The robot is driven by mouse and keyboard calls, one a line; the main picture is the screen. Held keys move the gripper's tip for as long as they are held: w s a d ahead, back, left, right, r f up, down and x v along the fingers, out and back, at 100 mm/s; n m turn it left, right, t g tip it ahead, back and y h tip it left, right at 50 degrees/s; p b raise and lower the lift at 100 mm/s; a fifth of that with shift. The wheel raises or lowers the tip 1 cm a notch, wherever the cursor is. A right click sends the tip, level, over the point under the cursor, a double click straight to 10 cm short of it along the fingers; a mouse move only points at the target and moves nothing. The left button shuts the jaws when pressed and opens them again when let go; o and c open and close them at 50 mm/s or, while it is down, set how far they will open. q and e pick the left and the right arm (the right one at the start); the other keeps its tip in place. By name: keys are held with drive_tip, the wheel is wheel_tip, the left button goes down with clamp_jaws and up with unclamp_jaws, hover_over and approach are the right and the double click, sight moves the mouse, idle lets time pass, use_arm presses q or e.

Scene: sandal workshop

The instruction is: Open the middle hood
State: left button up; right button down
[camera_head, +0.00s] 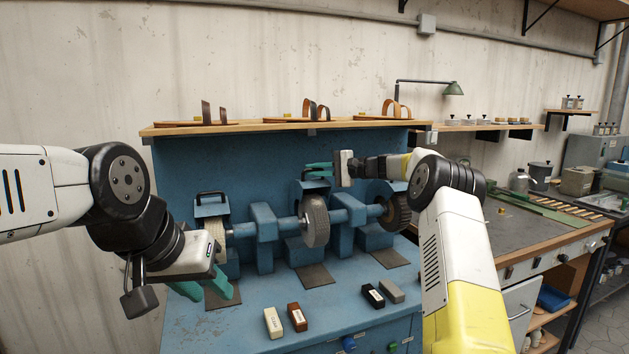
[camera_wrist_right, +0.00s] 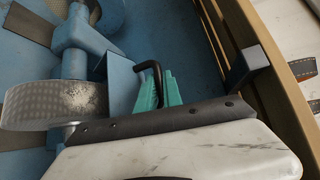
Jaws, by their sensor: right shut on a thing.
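The middle hood (camera_head: 311,189) is a blue cover above and behind the grey middle wheel (camera_head: 316,222). My right gripper (camera_head: 318,170) reaches it from the right with teal fingers. In the right wrist view the right gripper (camera_wrist_right: 160,93) is shut on the hood's black bar handle (camera_wrist_right: 152,68); the blue hood (camera_wrist_right: 122,86) is beside the fingers, next to the grey wheel (camera_wrist_right: 55,105). How far the hood is raised is hard to tell. My left gripper (camera_head: 206,290) is open and empty, low in front of the left wheel (camera_head: 217,240).
The left hood (camera_head: 210,205) has a black handle on top. A dark brush wheel (camera_head: 398,212) is at the right. A wooden shelf (camera_head: 280,126) with sandals runs above the machine. Several small blocks, including a white one (camera_head: 273,322), lie on the blue bench front.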

drive_tip(key=shift+w+a+r, duration=0.2)
drive_tip(key=shift+w+r, duration=0.25)
drive_tip(key=shift+w, duration=0.3)
drive_tip(key=shift+w+a+r, duration=0.2)
drive_tip(key=shift+w+r, duration=0.25)
drive_tip(key=shift+w, duration=0.3)
drive_tip(key=c, duration=1.8)
unclamp_jaws()
drive_tip(key=shift+o, duration=0.2)
drive_tip(key=v, duration=0.8)
drive_tip(key=shift+a+r, duration=0.1)
